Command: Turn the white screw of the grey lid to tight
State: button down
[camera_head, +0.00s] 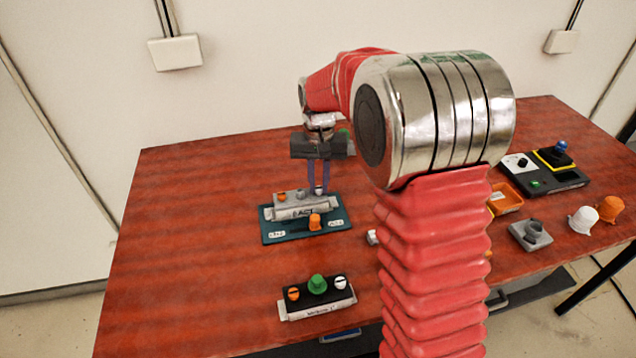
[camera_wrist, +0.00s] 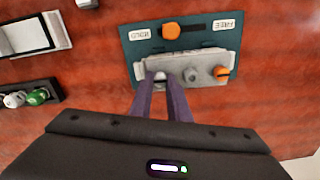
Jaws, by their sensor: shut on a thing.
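The grey lid (camera_head: 290,210) lies on a teal plate (camera_head: 272,238); the lid also shows in the wrist view (camera_wrist: 205,62). My gripper (camera_head: 318,189) points down at the lid's right end in the head view. In the wrist view my gripper (camera_wrist: 161,80) has its two purple fingers shut on the white screw (camera_wrist: 160,75), which shows only partly between them. The screw's slot angle is hidden. The lid also carries a grey knob (camera_wrist: 191,75) in the middle and an orange screw (camera_wrist: 221,72) at the other end.
The teal plate has an orange knob (camera_head: 315,222) by a slot with HOLD and FREE labels. A black box (camera_head: 317,299) with orange, green and white knobs stands in front. A joystick box (camera_head: 545,175), orange tray (camera_head: 506,197), grey block (camera_head: 530,235) and cups (camera_head: 582,220) stand right. The table's left is clear.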

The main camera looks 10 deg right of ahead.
aim_at(319, 187)
dwell(0.3)
jog(key=c, duration=1.7)
grip_release()
jog(key=shift+o, duration=0.2)
notch_tip(319, 187, up, 14)
jog(key=shift+f, duration=0.15)
jog(key=shift+w, duration=0.1)
jog(key=s+n+t, duration=0.3)
jog(key=s+t, duration=0.2)
jog(key=s, duration=2.3)
jog(key=shift+s+t, duration=0.2)
jog(key=shift+t, duration=0.1)
